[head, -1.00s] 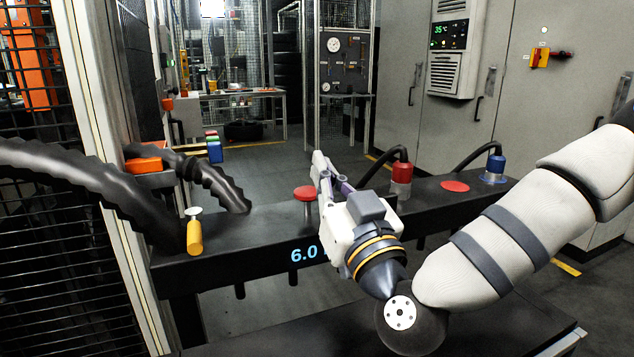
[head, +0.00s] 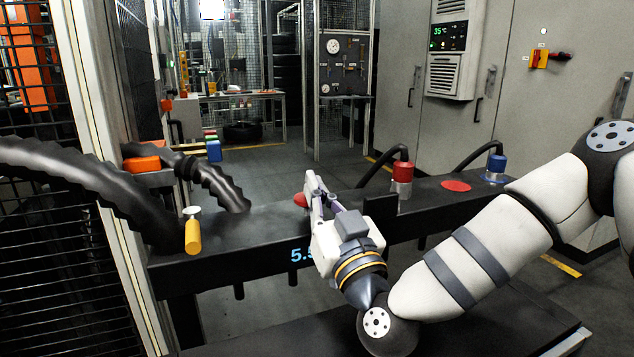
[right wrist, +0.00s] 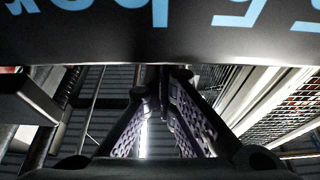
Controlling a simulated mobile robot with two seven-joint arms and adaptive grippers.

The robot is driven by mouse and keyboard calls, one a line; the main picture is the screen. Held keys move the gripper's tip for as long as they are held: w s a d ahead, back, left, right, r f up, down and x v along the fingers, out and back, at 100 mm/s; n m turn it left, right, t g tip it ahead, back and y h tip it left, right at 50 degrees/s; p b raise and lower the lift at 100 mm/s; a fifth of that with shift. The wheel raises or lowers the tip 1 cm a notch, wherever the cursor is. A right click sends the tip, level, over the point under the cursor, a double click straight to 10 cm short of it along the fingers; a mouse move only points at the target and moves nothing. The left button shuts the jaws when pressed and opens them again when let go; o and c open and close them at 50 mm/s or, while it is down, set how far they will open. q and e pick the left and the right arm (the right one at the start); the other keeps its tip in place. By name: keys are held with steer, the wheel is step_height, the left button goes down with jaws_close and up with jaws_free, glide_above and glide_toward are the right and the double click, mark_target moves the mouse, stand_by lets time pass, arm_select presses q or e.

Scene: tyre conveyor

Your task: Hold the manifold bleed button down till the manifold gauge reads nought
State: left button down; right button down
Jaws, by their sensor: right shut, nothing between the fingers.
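The manifold is a long black bar (head: 235,245) across the middle of the head view. Its blue gauge digits (head: 298,255) start with 5, the rest hidden behind my right gripper. In the right wrist view large upside-down blue digits (right wrist: 262,12) show on its dark face. A red mushroom button (head: 301,200) stands on the bar, half covered by my right gripper (head: 312,180). The fingers are shut and empty, at the button's right side in the picture; whether they touch it is hidden. The right wrist view shows the fingers (right wrist: 160,78) close together. My left gripper is not in view.
A red-capped fitting (head: 402,178), a flat red disc (head: 456,186) and a blue-capped fitting (head: 495,168) sit to the right. Thick black hoses (head: 90,175) come in at left. Grey cabinets stand behind.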

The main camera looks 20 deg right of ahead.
steer(key=shift+s+f, duration=0.1)
steer(key=shift+f, duration=0.55)
stand_by(2.1)
step_height(320, 180, up, 11)
stand_by(0.5)
stand_by(0.3)
